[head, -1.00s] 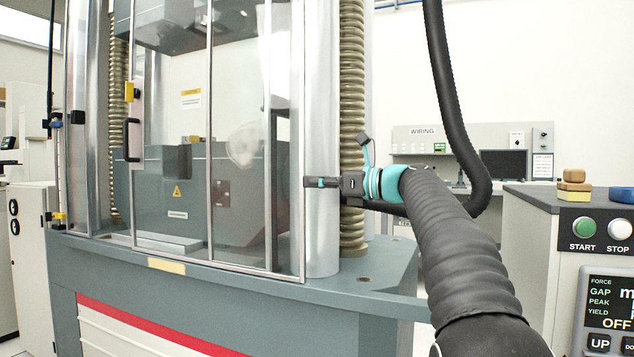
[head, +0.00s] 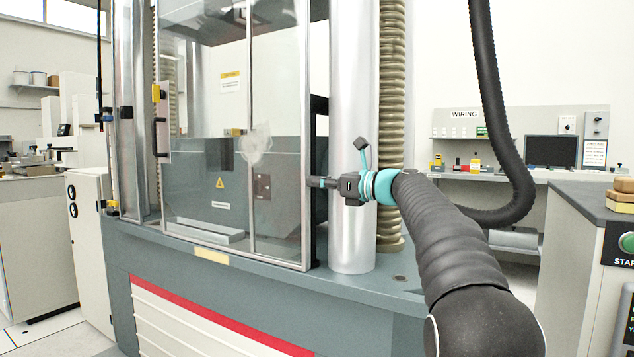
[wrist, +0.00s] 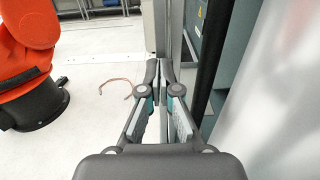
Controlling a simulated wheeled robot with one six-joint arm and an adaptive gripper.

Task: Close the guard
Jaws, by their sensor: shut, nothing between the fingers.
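The guard (head: 200,130) is a clear panelled screen in metal frames at the front of the testing machine. It has a black handle (head: 160,137) at its left part. Its right frame edge (head: 305,120) stands apart from the silver column (head: 352,120), with a dark gap between. My gripper (head: 316,182) is at this right edge, in front of the column, pointing left. In the wrist view the fingers of my gripper (wrist: 160,75) are shut and empty, with a metal frame edge (wrist: 161,25) just beyond the tips. I cannot tell whether they touch it.
The machine's base ledge (head: 390,292) runs below the guard. In the wrist view an orange robot arm (wrist: 28,45) stands on the left, with a cable (wrist: 125,84) on the open floor.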

